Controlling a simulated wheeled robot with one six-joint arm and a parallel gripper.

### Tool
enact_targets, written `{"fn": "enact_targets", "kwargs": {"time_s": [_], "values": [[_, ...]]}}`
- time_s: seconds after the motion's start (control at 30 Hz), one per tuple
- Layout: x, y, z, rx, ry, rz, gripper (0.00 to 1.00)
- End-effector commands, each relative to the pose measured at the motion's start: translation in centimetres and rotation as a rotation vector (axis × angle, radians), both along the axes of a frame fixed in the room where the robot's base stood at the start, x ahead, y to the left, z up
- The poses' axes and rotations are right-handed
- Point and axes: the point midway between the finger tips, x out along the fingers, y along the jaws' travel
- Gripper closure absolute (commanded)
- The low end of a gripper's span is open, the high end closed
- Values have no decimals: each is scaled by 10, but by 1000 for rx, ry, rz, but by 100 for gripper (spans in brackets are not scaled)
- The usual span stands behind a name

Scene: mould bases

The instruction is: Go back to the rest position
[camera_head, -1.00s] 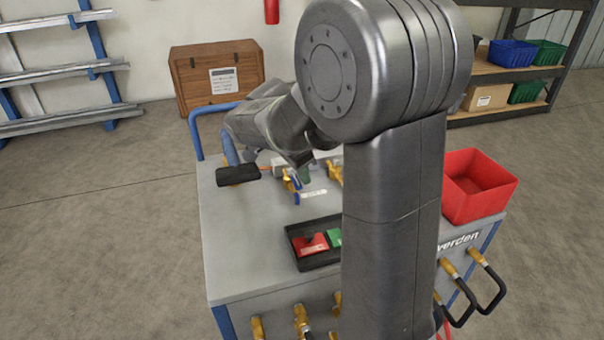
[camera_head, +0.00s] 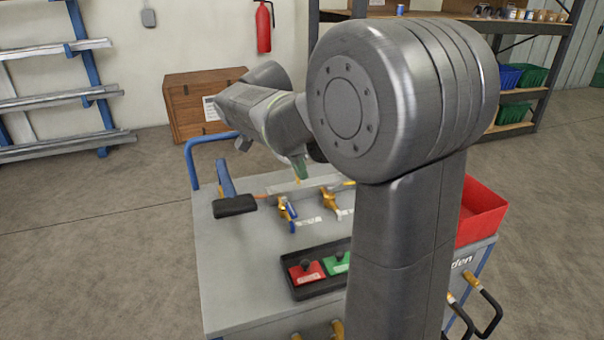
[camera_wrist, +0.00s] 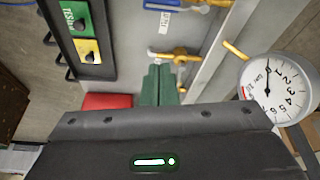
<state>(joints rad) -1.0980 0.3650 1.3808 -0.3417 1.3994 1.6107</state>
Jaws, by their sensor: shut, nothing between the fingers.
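My gripper (camera_head: 301,172) is above the back part of the grey trolley top (camera_head: 225,265), with its green fingertips pointing down. In the wrist view, the green fingers (camera_wrist: 156,84) are together with nothing between them. My arm hides the right part of the trolley top in the head view. The fingers appear apart from the trolley top; the exact gap cannot be told.
A mallet (camera_head: 235,206) lies at the trolley's left. A red bin (camera_head: 480,212) is at right. A dial gauge (camera_wrist: 268,92) shows close by in the wrist view.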

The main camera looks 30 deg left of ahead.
Motion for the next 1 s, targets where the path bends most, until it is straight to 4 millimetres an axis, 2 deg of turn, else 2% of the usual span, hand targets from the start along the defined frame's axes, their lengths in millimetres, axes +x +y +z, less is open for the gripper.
{"fn": "enact_targets", "kwargs": {"time_s": [0.53,0.67,0.87,1.0], "values": [[1,-1,-4,-1,0,0,100],[4,-4,-17,-3,2,-1,100],[14,-12,-52,-3,2,-1,100],[21,-7,-54,-1,14,115,100]]}}
